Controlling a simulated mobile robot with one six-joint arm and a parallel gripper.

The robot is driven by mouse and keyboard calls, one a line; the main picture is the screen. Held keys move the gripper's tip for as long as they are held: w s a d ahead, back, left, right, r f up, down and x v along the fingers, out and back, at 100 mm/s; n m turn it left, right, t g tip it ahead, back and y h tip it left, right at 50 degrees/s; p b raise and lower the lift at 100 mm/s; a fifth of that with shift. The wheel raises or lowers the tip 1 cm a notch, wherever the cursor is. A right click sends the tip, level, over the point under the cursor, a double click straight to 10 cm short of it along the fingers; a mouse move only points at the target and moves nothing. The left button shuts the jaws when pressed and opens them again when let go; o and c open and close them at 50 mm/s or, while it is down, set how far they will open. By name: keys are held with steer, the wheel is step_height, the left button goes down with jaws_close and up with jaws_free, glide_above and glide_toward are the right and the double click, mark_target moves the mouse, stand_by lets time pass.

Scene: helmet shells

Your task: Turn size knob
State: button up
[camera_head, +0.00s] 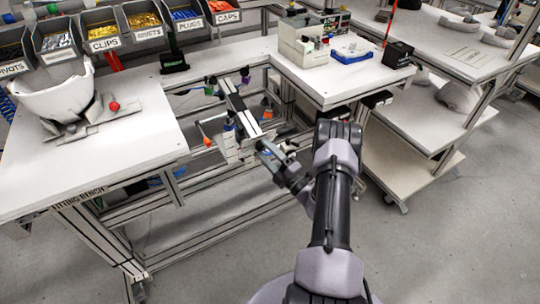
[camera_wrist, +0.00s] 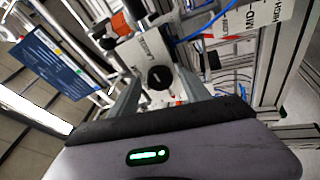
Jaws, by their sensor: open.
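A round black knob (camera_wrist: 160,77) sits on a white block (camera_wrist: 143,50) in the wrist view, between and just beyond the fingers of my gripper (camera_wrist: 158,88). No size label can be read on it. The fingers are spread, with space on either side of the knob; whether they touch it cannot be told. In the head view my gripper (camera_head: 268,152) is beside the metal fixture (camera_head: 240,112) at the bench's right end. The black knob cannot be made out there. An orange knob (camera_wrist: 121,23) is just above the white block.
A white helmet shell (camera_head: 55,92) stands on the fitting bench (camera_head: 105,160), left, by a red knob (camera_head: 114,106). A tag reading MID and HIGH (camera_wrist: 255,20) and a blue hose (camera_wrist: 212,24) are close to my gripper's right. A blue panel (camera_wrist: 48,62) is left.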

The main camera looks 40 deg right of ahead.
steer(key=p+v, duration=0.3)
steer(key=v, duration=1.4)
steer(key=shift+s+p, duration=0.25)
steer(key=shift+p, duration=0.1)
steer(key=shift+a, duration=0.1)
steer(key=w+a+r+n+g+y, duration=0.4)
steer(key=a+r+n+g+y, duration=0.1)
steer(key=a+r+n+y, duration=0.3)
steer(key=w+a+r+n+g+y, duration=0.4)
steer(key=a+r+n+g+y, duration=0.15)
steer(key=r+n, duration=0.35)
steer(key=s+a+r+n+g+h, duration=0.1)
steer(key=a+r+n+g, duration=0.25)
steer(key=a+n, duration=0.3)
steer(key=s+a+r+n+g, duration=0.2)
steer(key=a+r+n+g, duration=0.15)
steer(key=a+n, duration=0.3)
steer(key=s+a+r+n+t+h, duration=0.1)
steer(key=s+a+r+n+h, duration=0.3)
steer(key=n, duration=0.6)
steer(key=s+a+r+n+t+h, duration=0.1)
steer(key=s+a+r+n+h, duration=0.4)
steer(key=n, duration=0.6)
steer(key=s+h, duration=0.2)
steer(key=shift+s, duration=0.35)
